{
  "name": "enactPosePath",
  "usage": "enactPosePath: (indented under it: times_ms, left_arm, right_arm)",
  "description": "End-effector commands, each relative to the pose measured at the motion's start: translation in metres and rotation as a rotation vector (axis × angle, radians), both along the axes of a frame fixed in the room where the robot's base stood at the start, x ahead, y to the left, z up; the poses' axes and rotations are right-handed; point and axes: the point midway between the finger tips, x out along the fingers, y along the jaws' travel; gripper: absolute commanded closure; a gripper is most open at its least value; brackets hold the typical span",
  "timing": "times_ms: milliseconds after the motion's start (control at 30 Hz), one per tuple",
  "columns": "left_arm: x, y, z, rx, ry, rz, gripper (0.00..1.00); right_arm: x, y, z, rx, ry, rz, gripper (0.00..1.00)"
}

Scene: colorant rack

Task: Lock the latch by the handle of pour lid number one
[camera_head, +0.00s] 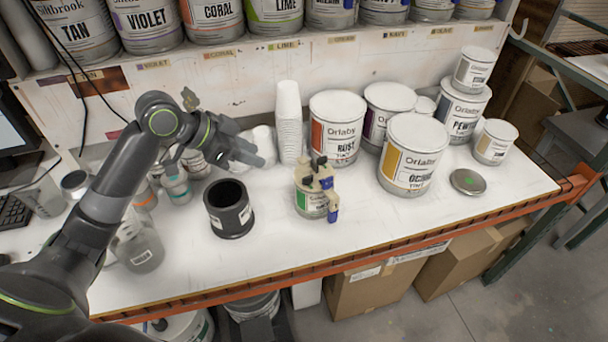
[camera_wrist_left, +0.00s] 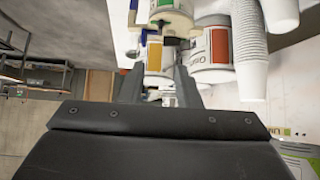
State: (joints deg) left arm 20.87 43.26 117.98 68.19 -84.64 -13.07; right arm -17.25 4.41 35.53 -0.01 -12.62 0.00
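The beige pour lid (camera_head: 318,178) sits on a small white can with a green label (camera_head: 310,203) near the middle of the bench in the head view. It has a black part on top and blue parts, one being a blue handle (camera_head: 333,214) hanging at the front right. In the left wrist view the can (camera_wrist_left: 172,20) is at the top, with a blue part (camera_wrist_left: 144,37) and a black part (camera_wrist_left: 170,41) below. My left gripper (camera_head: 252,146) is to the left of the lid, apart from it. Its fingers (camera_wrist_left: 158,88) are spread and empty. My right gripper is not in view.
A black cylinder (camera_head: 229,208) stands below my left gripper. A round metal lid (camera_head: 467,181) lies at right. The bench front is clear.

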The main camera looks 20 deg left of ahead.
Motion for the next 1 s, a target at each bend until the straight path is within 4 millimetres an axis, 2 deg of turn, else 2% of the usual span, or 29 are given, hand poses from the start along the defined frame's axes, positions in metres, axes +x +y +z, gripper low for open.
enactPosePath:
  times_ms: [367, 1000]
  left_arm:
    - [0.018, -0.020, -0.024, -0.008, 0.004, 0.000, 0.70]
    - [0.069, -0.075, -0.100, -0.006, 0.006, 0.000, 0.70]
  right_arm:
    - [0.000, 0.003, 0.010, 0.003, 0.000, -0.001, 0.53]
    - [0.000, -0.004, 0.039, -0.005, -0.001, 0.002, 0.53]
